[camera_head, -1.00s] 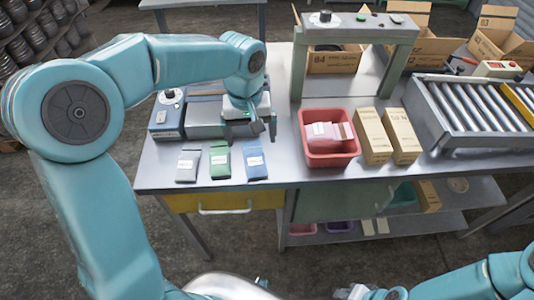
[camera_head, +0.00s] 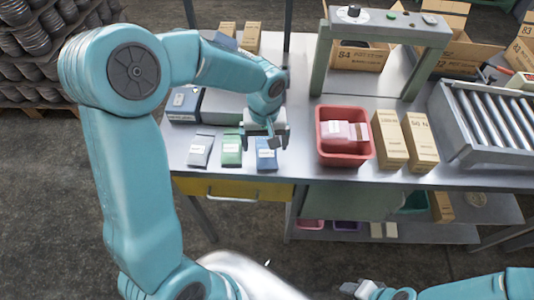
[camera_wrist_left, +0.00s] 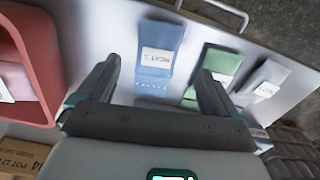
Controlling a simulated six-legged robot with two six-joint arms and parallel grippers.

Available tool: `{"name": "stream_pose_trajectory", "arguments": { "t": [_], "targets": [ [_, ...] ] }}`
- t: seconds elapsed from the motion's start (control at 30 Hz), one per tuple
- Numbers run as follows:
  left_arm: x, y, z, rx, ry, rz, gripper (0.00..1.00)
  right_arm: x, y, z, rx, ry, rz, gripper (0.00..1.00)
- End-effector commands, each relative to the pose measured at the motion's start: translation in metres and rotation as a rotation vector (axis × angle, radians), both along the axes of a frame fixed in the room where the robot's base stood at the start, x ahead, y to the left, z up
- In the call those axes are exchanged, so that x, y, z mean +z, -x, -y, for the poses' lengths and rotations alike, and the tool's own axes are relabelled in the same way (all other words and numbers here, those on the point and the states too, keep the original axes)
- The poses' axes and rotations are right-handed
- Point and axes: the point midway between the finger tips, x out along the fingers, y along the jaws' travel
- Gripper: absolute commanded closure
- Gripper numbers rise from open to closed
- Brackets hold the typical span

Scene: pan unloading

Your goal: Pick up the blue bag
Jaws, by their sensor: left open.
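The blue bag (camera_head: 266,158) lies flat on the table with a white label, the rightmost of three bags in the head view. My left gripper (camera_head: 266,139) is above its far end, fingers pointing down, open and empty. In the left wrist view the blue bag (camera_wrist_left: 157,58) shows ahead of and between the two spread fingers (camera_wrist_left: 155,85), and neither finger is seen touching it. Only part of my right arm (camera_head: 400,290) shows at the bottom right of the head view; whether its gripper is open or shut is unclear.
A green bag (camera_head: 231,150) and a grey bag (camera_head: 200,150) lie left of the blue bag. A red bin (camera_head: 328,155) with pinkish packets stands to its right, beside two tan boxes (camera_head: 389,140). A green-grey frame (camera_head: 317,70) stands behind.

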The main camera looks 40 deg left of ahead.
Motion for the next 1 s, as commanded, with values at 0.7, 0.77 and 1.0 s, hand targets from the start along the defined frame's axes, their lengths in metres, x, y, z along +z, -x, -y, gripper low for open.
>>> {"name": "stream_pose_trajectory", "arguments": {
  "t": [0.7, 0.77, 1.0],
  "targets": [
    [-0.05, -0.005, 0.003, 0.0, 0.001, -0.001, 0.45, 0.013, 0.0, 0.0, 0.0, 0.0, 0.0, 0.57],
    [-0.05, -0.005, 0.003, 0.0, 0.001, -0.001, 0.65, 0.013, 0.0, 0.0, 0.0, 0.0, 0.0, 0.57],
    [-0.049, -0.005, 0.003, 0.0, 0.001, -0.001, 0.7, 0.013, 0.0, 0.0, 0.0, 0.0, 0.0, 0.57]
  ]
}}
